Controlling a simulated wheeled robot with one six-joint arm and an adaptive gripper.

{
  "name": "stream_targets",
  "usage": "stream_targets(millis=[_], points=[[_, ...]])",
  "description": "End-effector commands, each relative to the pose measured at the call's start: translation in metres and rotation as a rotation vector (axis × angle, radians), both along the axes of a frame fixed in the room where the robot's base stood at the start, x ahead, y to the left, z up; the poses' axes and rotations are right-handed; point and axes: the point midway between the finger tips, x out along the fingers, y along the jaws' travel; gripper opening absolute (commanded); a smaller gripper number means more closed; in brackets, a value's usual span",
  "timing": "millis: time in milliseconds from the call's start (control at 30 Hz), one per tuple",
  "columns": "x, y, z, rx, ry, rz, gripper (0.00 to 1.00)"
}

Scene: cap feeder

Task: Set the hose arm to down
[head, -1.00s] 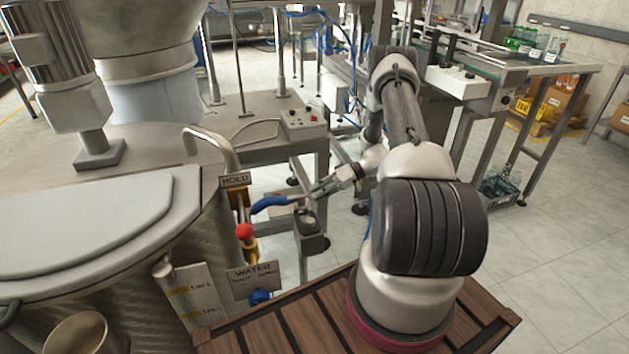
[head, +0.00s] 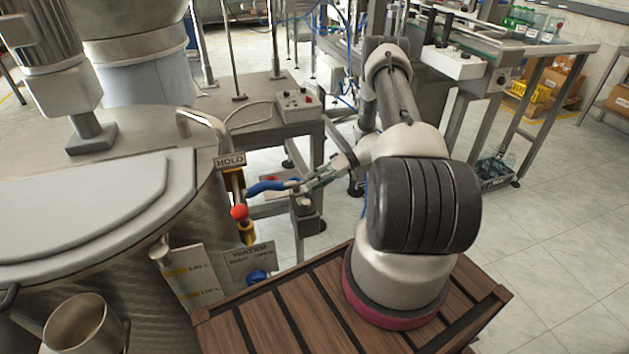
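A curved blue piece (head: 268,187), which looks like the hose arm, lies roughly level in front of the steel tank, below the MOLD sign. Its right end runs into metal parts beside my gripper (head: 308,184). My gripper comes in from the right with its fingers pointing left, at or just beside that right end. At this size I cannot tell touching from apart, or whether the fingers are open or shut. The pivot of the blue piece is not clear.
The MOLD sign (head: 230,161) and WATER sign (head: 249,258) are close by. The steel tank (head: 150,235) fills the left; a control box (head: 299,105) stands on the bench behind.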

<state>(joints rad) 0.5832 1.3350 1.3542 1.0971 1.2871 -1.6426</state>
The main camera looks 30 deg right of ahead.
Motion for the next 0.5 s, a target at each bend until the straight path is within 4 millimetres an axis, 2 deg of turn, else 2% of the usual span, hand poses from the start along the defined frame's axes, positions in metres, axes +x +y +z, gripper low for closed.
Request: stream_targets(millis=[267,367,500], points=[[0.001,-0.002,0.002,0.0,-0.003,-0.003,0.49],[-0.001,-0.01,0.006,0.0,-0.004,-0.005,0.49],[-0.007,-0.034,0.018,-0.001,-0.004,-0.007,0.49]])
